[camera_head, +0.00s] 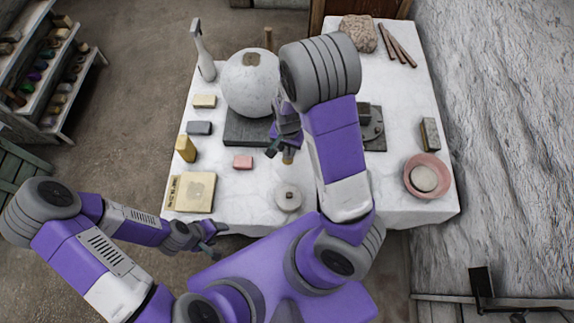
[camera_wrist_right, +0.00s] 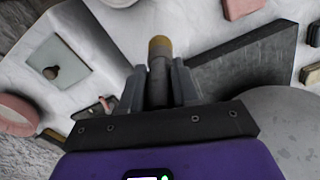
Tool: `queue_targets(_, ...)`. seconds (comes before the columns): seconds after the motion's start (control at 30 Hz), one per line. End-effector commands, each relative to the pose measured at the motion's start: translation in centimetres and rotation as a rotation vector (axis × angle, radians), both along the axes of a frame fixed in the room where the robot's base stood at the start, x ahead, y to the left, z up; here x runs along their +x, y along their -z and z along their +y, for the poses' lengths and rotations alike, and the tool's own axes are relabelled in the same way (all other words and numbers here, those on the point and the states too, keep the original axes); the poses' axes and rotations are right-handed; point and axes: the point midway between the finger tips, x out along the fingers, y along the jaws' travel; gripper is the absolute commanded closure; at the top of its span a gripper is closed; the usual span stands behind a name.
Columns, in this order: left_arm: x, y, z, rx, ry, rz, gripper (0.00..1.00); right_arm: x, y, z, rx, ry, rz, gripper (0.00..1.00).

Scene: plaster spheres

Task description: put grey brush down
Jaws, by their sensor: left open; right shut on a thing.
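The grey brush (camera_wrist_right: 158,82) is held between the fingers of my right gripper (camera_wrist_right: 158,90) in the right wrist view; its tan end (camera_wrist_right: 160,46) points away from the palm. In the head view my right gripper (camera_head: 284,135) is beside the dark slab (camera_head: 238,128), over the table, and the brush's tan end (camera_head: 288,156) shows just below it. Whether the brush touches the tabletop, I cannot tell. My left gripper (camera_head: 209,232) is open and empty, near the table's front left edge.
A plaster sphere (camera_head: 248,85) stands on the slab, close to my right gripper. A pink block (camera_head: 243,162) and a round pale disc (camera_head: 288,197) lie nearby. A pink bowl (camera_head: 413,186) is on the right. Bare marble (camera_head: 245,192) lies between the disc and the box (camera_head: 194,190).

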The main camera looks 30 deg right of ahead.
Motion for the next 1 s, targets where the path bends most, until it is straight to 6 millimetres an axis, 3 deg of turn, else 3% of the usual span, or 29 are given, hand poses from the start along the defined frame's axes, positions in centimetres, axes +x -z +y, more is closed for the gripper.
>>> queue_targets(0.23,0.0,2.5,0.0,0.0,0.0,-0.001,0.42,-0.1,4.9,-0.2,-0.002,0.013,0.002,1.0)
queue_targets(0.6,0.1,4.5,0.0,0.0,0.0,-0.001,0.42,0.0,9.3,-0.1,-0.001,0.009,0.002,1.0)
queue_targets(1.0,0.1,4.7,0.0,0.0,0.0,-0.001,0.42,0.0,9.9,-0.1,-0.001,0.007,-0.001,1.0)
